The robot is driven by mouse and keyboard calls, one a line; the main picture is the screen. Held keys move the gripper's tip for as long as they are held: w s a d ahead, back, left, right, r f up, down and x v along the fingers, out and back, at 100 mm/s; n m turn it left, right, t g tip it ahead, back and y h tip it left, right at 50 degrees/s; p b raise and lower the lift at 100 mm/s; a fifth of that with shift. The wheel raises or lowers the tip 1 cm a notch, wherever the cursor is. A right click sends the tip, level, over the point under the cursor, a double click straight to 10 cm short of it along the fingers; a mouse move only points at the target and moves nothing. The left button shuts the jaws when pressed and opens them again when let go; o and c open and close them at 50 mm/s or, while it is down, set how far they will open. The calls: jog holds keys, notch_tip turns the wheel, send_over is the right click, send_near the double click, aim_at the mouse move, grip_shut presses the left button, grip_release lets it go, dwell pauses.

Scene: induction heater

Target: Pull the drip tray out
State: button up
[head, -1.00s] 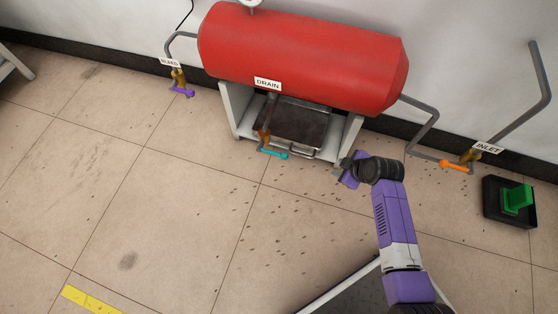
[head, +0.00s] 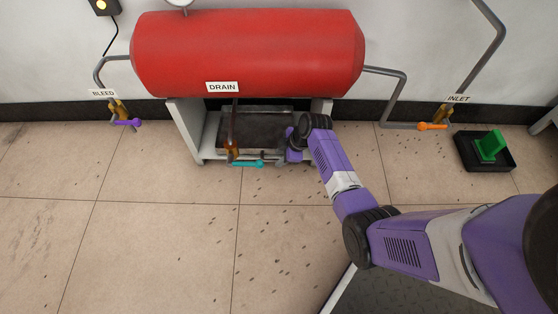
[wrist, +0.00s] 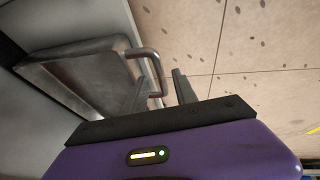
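The drip tray (head: 262,130) is a dark, worn metal pan under the red tank, between the legs of the grey stand. In the wrist view the tray (wrist: 75,68) has a bent metal bar handle (wrist: 157,72) on its front edge. My gripper (head: 287,150) is at the tray's front right in the head view, which partly hides the handle there. In the wrist view my gripper (wrist: 160,92) is open. One finger appears inside the handle loop and the other outside, with the bar between them. Whether either finger touches the bar cannot be told.
The red tank (head: 245,52) hangs above the tray. The drain valve with a teal lever (head: 247,164) is close to the left of my gripper. An orange inlet lever (head: 433,126) and a green pedal (head: 490,147) are at right. The floor (head: 170,240) in front is clear.

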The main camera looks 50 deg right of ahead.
jog(key=shift+w+f, duration=0.2)
jog(key=shift+f, duration=0.3)
grip_shut()
dwell(1.2)
